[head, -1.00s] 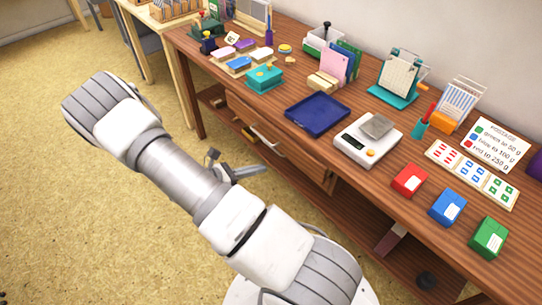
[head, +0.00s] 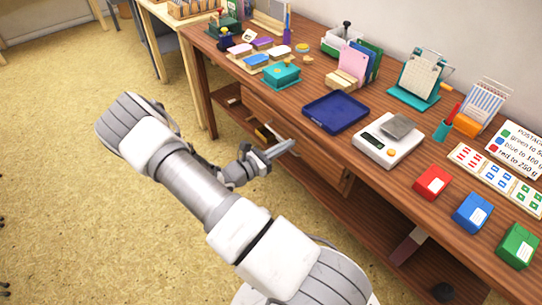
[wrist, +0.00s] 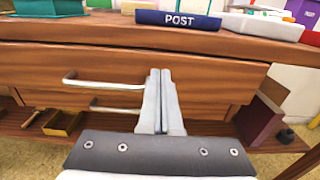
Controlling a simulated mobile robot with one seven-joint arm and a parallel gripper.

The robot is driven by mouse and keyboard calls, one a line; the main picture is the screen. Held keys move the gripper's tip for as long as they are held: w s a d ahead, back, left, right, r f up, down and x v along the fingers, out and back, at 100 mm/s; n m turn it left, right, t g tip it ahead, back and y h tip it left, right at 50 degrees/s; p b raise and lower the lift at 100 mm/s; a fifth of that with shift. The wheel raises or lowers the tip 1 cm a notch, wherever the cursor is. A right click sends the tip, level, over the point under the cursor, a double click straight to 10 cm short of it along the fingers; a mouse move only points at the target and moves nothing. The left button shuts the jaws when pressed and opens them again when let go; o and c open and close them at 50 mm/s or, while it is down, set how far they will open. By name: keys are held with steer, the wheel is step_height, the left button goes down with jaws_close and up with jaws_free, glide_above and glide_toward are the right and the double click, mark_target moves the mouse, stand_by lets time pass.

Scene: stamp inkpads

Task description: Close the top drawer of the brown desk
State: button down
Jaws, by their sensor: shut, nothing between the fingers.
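The brown desk (head: 330,222) runs along the wall, with a wooden top drawer (head: 265,108) under its top. In the wrist view the top drawer's front (wrist: 215,82) spans most of the picture and carries a pale bar handle (wrist: 104,84). A second bar handle (wrist: 115,109) shows below it. My gripper (head: 290,145) is shut and empty at the drawer front. In the wrist view its fingertips (wrist: 160,74) stand just right of the upper handle, before the wood. Contact cannot be told, nor can how far the drawer stands out.
A blue tray (head: 336,112) and a scale (head: 388,140) stand on the desktop above the drawers. Red, blue and green boxes stand to the right. In the wrist view a small wooden box (wrist: 62,124) lies on the lower shelf.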

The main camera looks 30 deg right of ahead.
mark_target(299, 137)
steer(key=shift+w+d, duration=0.1)
steer(key=shift+d, duration=1.15)
steer(key=shift+d, duration=0.1)
steer(key=d, duration=0.5)
steer(key=shift+w+r, duration=0.1)
steer(key=shift+w, duration=0.1)
steer(key=shift+d, duration=0.1)
steer(key=shift+a+p, duration=0.35)
steer(key=shift+a, duration=0.2)
steer(key=s+a+p, duration=0.1)
steer(key=a+p, duration=0.1)
steer(key=a, duration=1.1)
steer(key=shift+a, duration=0.25)
steer(key=shift+s, duration=0.1)
